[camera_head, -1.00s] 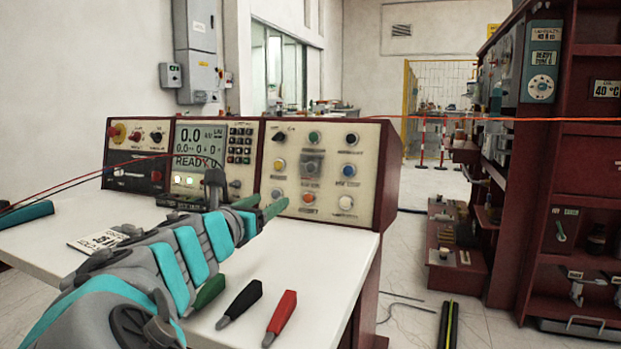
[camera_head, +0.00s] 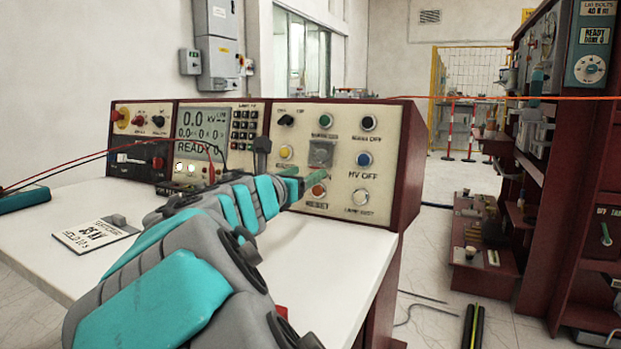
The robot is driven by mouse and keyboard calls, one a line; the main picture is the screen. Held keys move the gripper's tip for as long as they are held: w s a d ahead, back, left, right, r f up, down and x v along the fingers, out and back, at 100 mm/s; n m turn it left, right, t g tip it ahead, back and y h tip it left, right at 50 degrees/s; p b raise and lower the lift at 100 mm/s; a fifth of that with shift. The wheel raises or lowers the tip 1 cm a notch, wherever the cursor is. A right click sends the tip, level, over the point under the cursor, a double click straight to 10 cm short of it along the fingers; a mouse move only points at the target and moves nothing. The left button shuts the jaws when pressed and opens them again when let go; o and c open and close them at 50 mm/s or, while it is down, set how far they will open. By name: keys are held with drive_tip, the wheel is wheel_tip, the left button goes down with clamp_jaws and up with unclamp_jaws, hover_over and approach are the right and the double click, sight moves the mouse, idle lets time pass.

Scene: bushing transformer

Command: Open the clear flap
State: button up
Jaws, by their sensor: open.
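The clear flap (camera_head: 321,153) is a small greyish square cover in the middle of the cream button panel (camera_head: 378,190). It appears to lie flat against the panel, but its hinge is too small to make out. My gripper (camera_head: 308,176) has green fingers and is open, in front of the panel. In the picture its fingertips are just below and left of the flap, beside an orange-red button (camera_head: 319,189). I cannot tell whether they touch the panel. Nothing shows between the fingers.
Other buttons surround the flap, including a green one (camera_head: 325,121), a yellow one (camera_head: 286,152) and a blue one (camera_head: 364,159). A display (camera_head: 203,130) reads READY at the left. A card (camera_head: 95,233) lies on the white desk (camera_head: 335,262). A red shelf unit stands at the right.

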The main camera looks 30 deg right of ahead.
sight(319, 156)
drive_tip(key=shift+b+x, duration=0.35)
drive_tip(key=shift+x, duration=1.1)
clamp_jaws()
